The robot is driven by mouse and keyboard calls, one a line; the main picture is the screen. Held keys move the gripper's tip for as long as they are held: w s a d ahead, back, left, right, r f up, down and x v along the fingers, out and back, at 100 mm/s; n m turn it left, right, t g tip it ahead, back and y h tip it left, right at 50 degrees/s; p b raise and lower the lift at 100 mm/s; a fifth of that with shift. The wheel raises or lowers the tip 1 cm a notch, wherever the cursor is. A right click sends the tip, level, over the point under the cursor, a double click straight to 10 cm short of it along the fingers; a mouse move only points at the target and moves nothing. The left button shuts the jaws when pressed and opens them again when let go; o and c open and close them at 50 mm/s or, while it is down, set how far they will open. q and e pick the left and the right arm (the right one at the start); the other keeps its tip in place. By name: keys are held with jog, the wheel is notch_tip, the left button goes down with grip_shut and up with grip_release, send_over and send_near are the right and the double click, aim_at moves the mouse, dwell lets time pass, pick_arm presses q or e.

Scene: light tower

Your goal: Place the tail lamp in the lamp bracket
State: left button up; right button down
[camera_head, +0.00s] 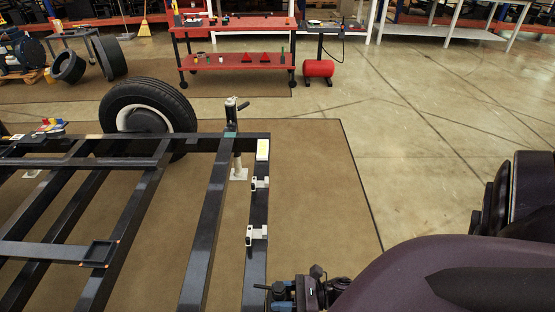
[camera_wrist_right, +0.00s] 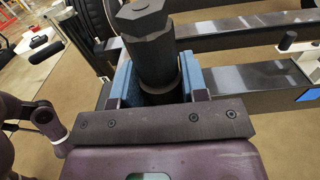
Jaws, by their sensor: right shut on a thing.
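My right gripper (camera_head: 281,292) is low in the head view, just right of the near end of the trailer frame's right rail (camera_head: 257,205). In the right wrist view its blue jaws (camera_wrist_right: 157,78) are shut on a dark, many-sided cylinder (camera_wrist_right: 148,35); I cannot tell for sure that this is the tail lamp. Two white brackets, a farther one (camera_head: 260,183) and a nearer one (camera_head: 256,233), sit on the right rail. A dark square holder with orange corners (camera_head: 98,253) is on a frame beam; I cannot tell which is the lamp bracket. My left gripper is out of view.
A white-yellow block (camera_head: 263,149) sits at the rail's far corner, near an upright jack (camera_head: 232,113). A wheel (camera_head: 148,117) stands beyond the frame. A red cart (camera_head: 238,60) is at the back. The floor to the right (camera_head: 430,150) is clear.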

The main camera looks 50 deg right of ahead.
jog(key=shift+s+f, duration=0.1)
jog(key=shift+f, duration=1)
jog(key=shift+r, duration=0.1)
jog(key=shift+f+b, duration=0.25)
jog(key=shift+b, duration=0.15)
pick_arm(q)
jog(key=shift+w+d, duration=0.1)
pick_arm(e)
jog(key=c, duration=0.6)
grip_release()
jog(key=shift+c, duration=0.2)
jog(key=shift+r, duration=0.2)
jog(key=v, duration=1.2)
